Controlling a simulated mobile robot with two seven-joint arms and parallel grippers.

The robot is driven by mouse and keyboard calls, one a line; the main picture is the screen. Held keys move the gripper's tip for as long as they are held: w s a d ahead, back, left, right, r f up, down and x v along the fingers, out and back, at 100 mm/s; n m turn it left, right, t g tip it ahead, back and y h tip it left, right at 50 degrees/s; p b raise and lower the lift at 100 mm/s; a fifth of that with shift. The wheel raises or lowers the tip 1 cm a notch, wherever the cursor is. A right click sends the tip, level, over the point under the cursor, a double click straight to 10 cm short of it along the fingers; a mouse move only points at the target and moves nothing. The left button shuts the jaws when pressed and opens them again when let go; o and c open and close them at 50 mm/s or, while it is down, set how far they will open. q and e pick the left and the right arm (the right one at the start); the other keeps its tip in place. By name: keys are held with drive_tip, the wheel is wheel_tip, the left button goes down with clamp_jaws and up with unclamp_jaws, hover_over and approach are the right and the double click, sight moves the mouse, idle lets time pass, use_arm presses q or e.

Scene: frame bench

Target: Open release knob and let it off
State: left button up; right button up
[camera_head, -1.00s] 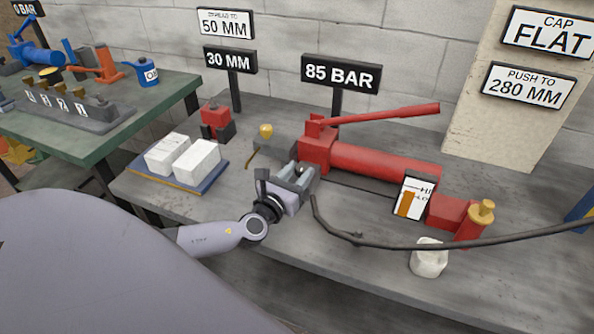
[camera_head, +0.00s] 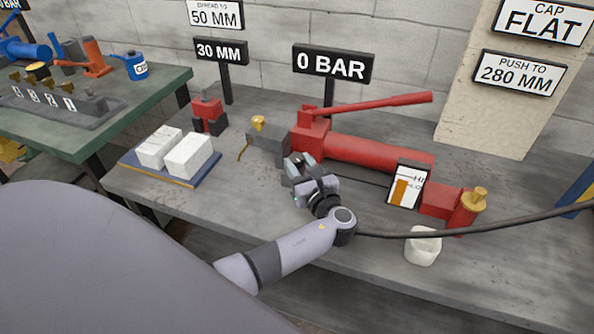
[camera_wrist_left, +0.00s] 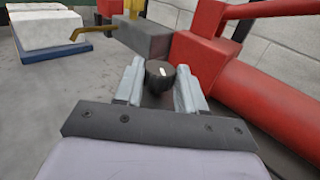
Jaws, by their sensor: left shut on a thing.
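The release knob (camera_wrist_left: 159,75) is a dark round knob with a white mark, low beside the red hand pump (camera_head: 370,155). My left gripper (camera_head: 298,167) is at the knob, and in the left wrist view its two grey fingers (camera_wrist_left: 160,88) stand on either side of it, shut on it. The pump's red handle (camera_head: 375,109) is raised to the right. The sign (camera_head: 333,64) behind the pump reads 0 BAR. My right gripper is not in view.
A grey block with a yellow cap (camera_head: 266,143) stands left of the pump. White blocks on a blue tray (camera_head: 205,178) lie further left. A white cup (camera_head: 423,246) and a black hose (camera_head: 500,228) are at front right.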

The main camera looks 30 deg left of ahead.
use_arm(q)
drive_tip(key=n+g+b, duration=0.1)
drive_tip(key=n+g+y+b, duration=0.1)
drive_tip(key=g, duration=0.1)
drive_tip(key=n+g+y+b, duration=0.1)
drive_tip(key=shift+w+d+f+g+b, duration=0.1)
drive_tip(key=shift+w+d+g+b, duration=0.1)
drive_tip(key=shift+w+g+b, duration=0.2)
drive_tip(key=shift+n+g+y+b, duration=0.3)
drive_tip(key=shift+n+g, duration=0.2)
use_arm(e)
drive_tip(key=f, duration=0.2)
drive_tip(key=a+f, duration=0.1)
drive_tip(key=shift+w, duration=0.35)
use_arm(q)
drive_tip(key=shift+g, duration=0.3)
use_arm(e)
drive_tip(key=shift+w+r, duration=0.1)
use_arm(q)
drive_tip(key=shift+a, duration=0.1)
drive_tip(key=o, duration=1.1)
drive_tip(key=shift+c, duration=0.2)
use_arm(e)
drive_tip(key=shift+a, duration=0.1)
use_arm(q)
drive_tip(key=shift+r, duration=0.25)
